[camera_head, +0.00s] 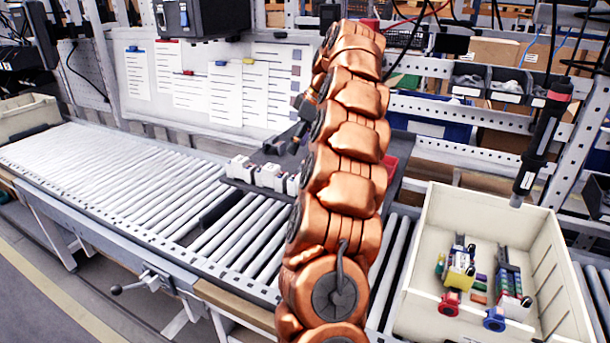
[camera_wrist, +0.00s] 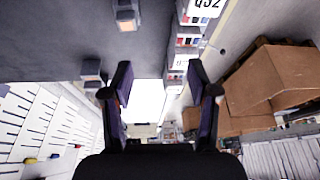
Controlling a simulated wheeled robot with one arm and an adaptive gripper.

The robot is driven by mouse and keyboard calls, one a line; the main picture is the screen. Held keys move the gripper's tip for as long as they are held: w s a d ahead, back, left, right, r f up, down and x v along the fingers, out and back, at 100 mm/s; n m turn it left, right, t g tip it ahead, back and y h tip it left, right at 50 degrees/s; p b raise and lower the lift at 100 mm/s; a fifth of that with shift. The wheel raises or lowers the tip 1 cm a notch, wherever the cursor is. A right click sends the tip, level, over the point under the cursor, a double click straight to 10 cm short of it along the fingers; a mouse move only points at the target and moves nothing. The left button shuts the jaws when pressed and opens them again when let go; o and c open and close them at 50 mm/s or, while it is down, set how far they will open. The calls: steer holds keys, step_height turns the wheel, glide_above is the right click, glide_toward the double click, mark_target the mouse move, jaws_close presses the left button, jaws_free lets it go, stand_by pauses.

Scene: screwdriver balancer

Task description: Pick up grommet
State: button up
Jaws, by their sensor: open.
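In the wrist view, my gripper (camera_wrist: 160,88) has its two dark fingers spread apart with nothing between them. In the head view, part of my gripper (camera_head: 303,118) shows left of my copper arm, above a dark grey tray (camera_head: 250,187) on the roller conveyor. The tray surface also shows in the wrist view (camera_wrist: 55,35). Two small tan-and-grey pieces are on it: one near the top (camera_wrist: 125,16) and one beside the left finger (camera_wrist: 91,70). I cannot tell whether either is the grommet. My arm hides part of the tray in the head view.
White labelled blocks (camera_head: 268,176) line the tray's front edge. A cream bin (camera_head: 425,255) with colourful parts stands at right. A screwdriver (camera_head: 540,140) hangs above it. Rollers (camera_head: 110,175) at left are clear. A white board (camera_head: 215,85) stands behind. Cardboard boxes (camera_wrist: 262,85) show in the wrist view.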

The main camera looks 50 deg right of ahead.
mark_target(305, 162)
steer(key=shift+s+d+f, duration=0.25)
steer(key=shift+d+f, duration=0.65)
steer(key=shift+d, duration=0.25)
steer(key=shift+s+d+f, duration=0.2)
steer(key=shift+d+f, duration=0.7)
steer(key=shift+d, duration=0.25)
steer(key=shift+f, duration=0.1)
steer(key=shift+w+a+f+h+p, duration=0.15)
steer(key=shift+w+a+f+p, duration=0.05)
steer(key=shift+f+p, duration=0.2)
steer(key=shift+w+a+f+h+p, duration=0.15)
steer(key=shift+a+f+p, duration=0.1)
steer(key=shift+f, duration=0.25)
steer(key=shift+p+x, duration=0.5)
steer(key=shift+x, duration=1)
steer(key=c, duration=1.1)
